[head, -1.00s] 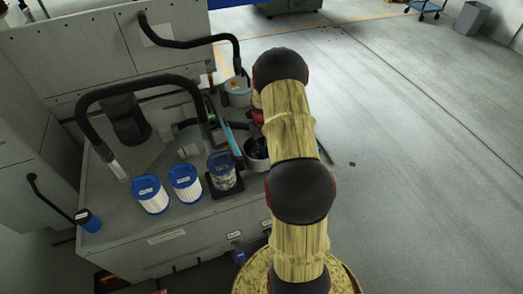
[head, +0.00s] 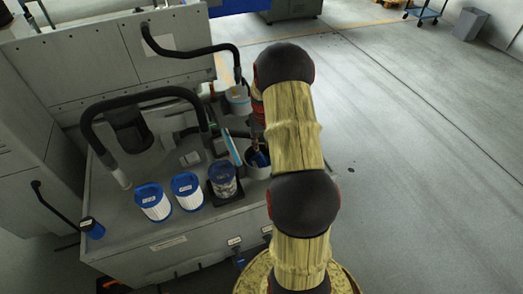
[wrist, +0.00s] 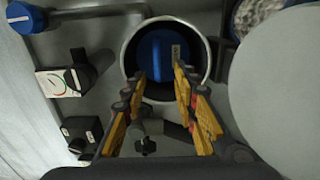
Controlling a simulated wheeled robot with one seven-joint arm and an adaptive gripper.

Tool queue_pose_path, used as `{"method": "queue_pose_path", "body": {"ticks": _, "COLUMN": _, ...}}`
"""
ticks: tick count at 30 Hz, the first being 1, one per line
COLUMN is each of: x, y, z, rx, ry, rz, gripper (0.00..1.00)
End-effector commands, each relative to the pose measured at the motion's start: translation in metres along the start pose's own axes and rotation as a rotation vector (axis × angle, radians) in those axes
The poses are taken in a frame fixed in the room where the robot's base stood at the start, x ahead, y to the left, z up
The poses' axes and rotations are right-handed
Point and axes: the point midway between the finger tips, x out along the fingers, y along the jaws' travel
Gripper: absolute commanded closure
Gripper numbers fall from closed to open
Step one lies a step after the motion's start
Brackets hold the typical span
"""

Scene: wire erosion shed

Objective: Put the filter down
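A blue-topped filter (wrist: 157,55) sits inside a round, pale-rimmed pot (wrist: 126,42) in the wrist view; its lower part is hidden. In the head view, blue (head: 260,159) shows inside the pot (head: 258,173), right of the tray. My gripper (wrist: 160,72) is over the pot, its yellow fingers parted on either side of the blue top. Dark space shows between the fingers and the lower blue part, and no firm contact is visible. In the head view my arm hides most of the gripper.
Two white filters with blue caps (head: 153,202) (head: 187,191) stand on the grey bench (head: 210,233). A dirty filter (head: 222,179) stands on a black tray (head: 226,201). A black hose (head: 140,96) arches behind.

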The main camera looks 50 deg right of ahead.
Motion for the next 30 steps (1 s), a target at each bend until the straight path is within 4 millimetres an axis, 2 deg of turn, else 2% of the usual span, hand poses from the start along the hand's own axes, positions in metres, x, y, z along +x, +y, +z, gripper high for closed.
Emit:
{"method": "queue_pose_path", "body": {"ticks": 1, "x": -0.011, "y": 0.000, "z": -0.001, "rx": 0.000, "ry": 0.002, "rz": 0.001, "gripper": 0.71}}
{"method": "queue_pose_path", "body": {"ticks": 3, "x": -0.018, "y": 0.000, "z": 0.000, "rx": 0.000, "ry": 0.001, "rz": 0.000, "gripper": 0.71}}
{"method": "queue_pose_path", "body": {"ticks": 7, "x": -0.027, "y": 0.000, "z": 0.000, "rx": 0.000, "ry": 0.000, "rz": 0.000, "gripper": 0.71}}
{"method": "queue_pose_path", "body": {"ticks": 30, "x": -0.028, "y": -0.001, "z": 0.003, "rx": 0.032, "ry": -0.010, "rz": -0.002, "gripper": 0.71}}
